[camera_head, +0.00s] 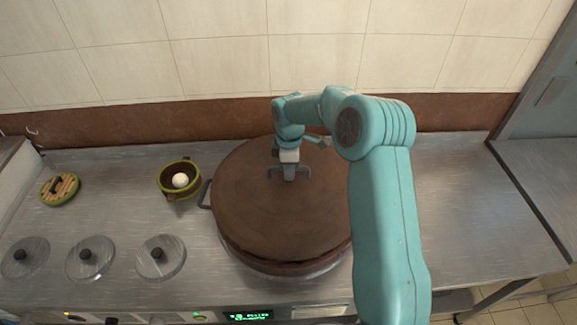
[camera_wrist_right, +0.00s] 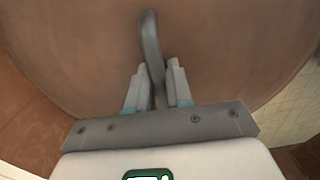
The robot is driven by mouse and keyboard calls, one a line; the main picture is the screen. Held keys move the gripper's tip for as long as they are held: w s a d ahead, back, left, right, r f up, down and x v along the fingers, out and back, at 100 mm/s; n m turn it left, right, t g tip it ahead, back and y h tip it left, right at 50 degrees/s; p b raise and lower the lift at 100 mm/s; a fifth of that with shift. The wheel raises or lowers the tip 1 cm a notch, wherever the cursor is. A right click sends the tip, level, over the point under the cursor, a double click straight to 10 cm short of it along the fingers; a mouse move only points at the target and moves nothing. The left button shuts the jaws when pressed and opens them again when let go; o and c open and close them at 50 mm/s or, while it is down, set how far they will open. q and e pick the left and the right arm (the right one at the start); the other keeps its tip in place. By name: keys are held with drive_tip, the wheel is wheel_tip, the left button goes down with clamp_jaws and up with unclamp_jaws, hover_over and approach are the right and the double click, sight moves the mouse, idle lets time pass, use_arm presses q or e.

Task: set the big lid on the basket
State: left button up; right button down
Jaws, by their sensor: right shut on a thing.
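The big lid (camera_head: 265,215) is a wide, round, brown disc in the middle of the counter in the head view. It sits over a large round vessel, and a brown rim shows under its front edge. I cannot tell how closely the lid meets what is below. My right gripper (camera_head: 289,172) is over the lid's middle. In the right wrist view, my right gripper (camera_wrist_right: 157,88) is shut on the lid's grey bar handle (camera_wrist_right: 150,40), and the lid's brown top (camera_wrist_right: 80,50) fills most of the view. My left gripper is not in view.
A green bowl (camera_head: 168,192) with a white round thing (camera_head: 180,180) inside stands left of the lid. A small slatted lid (camera_head: 62,187) lies farther left. Three small metal lids (camera_head: 90,256) line the front left. The counter (camera_head: 455,215) is clear at right.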

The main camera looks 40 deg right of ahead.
wheel_tip(320, 180, down, 4)
drive_tip(key=shift+w+a+r+b, duration=0.1)
drive_tip(key=shift+w+r+b, duration=0.1)
drive_tip(key=shift+b, duration=0.85)
drive_tip(key=shift+s+f, duration=0.1)
drive_tip(key=shift+f, duration=0.05)
drive_tip(key=shift+f+b, duration=0.5)
drive_tip(key=shift+f, duration=0.05)
idle(0.5)
drive_tip(key=c, duration=1.3)
unclamp_jaws()
drive_tip(key=shift+s, duration=0.1)
